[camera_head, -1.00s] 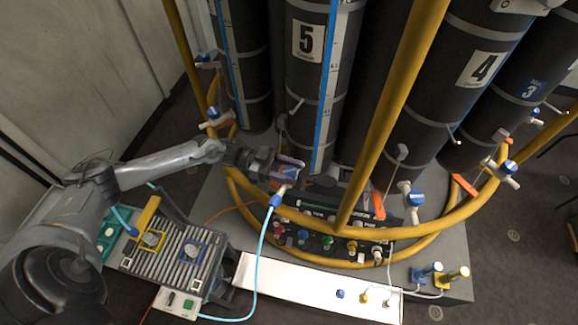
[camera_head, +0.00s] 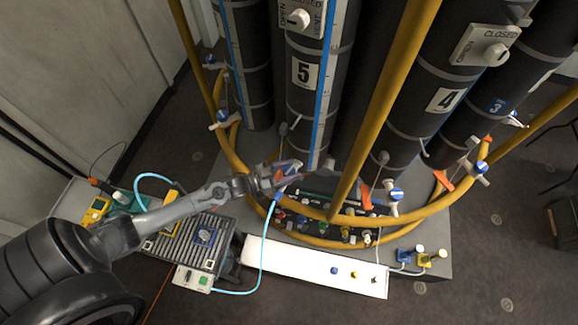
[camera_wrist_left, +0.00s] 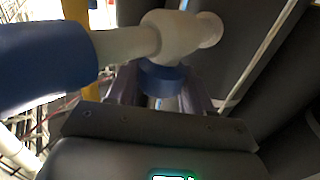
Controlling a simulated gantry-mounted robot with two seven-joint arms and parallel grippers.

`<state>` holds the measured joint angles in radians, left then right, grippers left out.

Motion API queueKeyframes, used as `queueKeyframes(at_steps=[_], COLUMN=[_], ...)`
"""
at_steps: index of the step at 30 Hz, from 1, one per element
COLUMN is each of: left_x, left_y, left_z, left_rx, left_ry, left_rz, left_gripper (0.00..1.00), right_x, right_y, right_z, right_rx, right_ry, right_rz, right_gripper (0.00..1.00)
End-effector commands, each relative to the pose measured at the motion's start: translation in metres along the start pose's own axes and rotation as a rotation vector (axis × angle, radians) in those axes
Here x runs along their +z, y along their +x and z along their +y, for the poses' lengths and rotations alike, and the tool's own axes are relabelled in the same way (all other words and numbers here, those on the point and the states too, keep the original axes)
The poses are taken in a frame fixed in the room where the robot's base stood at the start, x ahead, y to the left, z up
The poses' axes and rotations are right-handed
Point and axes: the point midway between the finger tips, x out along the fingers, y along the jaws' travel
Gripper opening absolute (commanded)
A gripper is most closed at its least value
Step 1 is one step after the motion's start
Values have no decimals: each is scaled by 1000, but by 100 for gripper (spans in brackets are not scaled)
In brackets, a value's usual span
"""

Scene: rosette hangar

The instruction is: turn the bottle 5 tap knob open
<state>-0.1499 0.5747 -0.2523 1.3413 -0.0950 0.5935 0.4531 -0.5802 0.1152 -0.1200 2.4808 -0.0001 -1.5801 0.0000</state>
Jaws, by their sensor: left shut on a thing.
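Bottle 5 (camera_head: 304,98) is a dark cylinder with a white number 5 label, upright behind the yellow rail. Its tap is low in front of it, mostly hidden by my left gripper (camera_head: 287,172) in the head view. In the left wrist view the white tap body (camera_wrist_left: 175,38) lies across the top. The tap's blue knob (camera_wrist_left: 161,80) sits below it, between the two fingers of my left gripper (camera_wrist_left: 160,95), which is shut on it. A blue hose connector (camera_wrist_left: 40,65) fills the left side. The knob's turn angle is hard to tell. My right gripper is out of view.
Yellow rails (camera_head: 385,110) cross in front of the bottles. Bottle 4 (camera_head: 440,90) stands to the right. A white panel (camera_head: 310,266) lies in front; open floor is at right.

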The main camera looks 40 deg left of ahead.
Motion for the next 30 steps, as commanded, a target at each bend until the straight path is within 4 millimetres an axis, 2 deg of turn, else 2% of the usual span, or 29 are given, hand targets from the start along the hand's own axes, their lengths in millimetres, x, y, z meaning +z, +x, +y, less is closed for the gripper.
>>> queueKeyframes(at_steps=[5,19,20,22,23,30], left_x=[-1,0,0,0,0,0], left_y=[0,0,0,0,0,0], left_z=[0,0,0,0,0,0], left_rx=[-40,-52,-51,-51,-51,-51], left_ry=[0,2,2,2,1,1], left_rz=[2,2,2,2,2,1], left_gripper=[20,20,55,66,70,70], right_x=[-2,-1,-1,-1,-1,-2], right_y=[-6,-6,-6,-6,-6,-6], right_z=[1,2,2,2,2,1], right_rx=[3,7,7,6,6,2], right_ry=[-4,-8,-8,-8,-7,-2], right_rz=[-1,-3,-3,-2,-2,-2], right_gripper=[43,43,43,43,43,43])
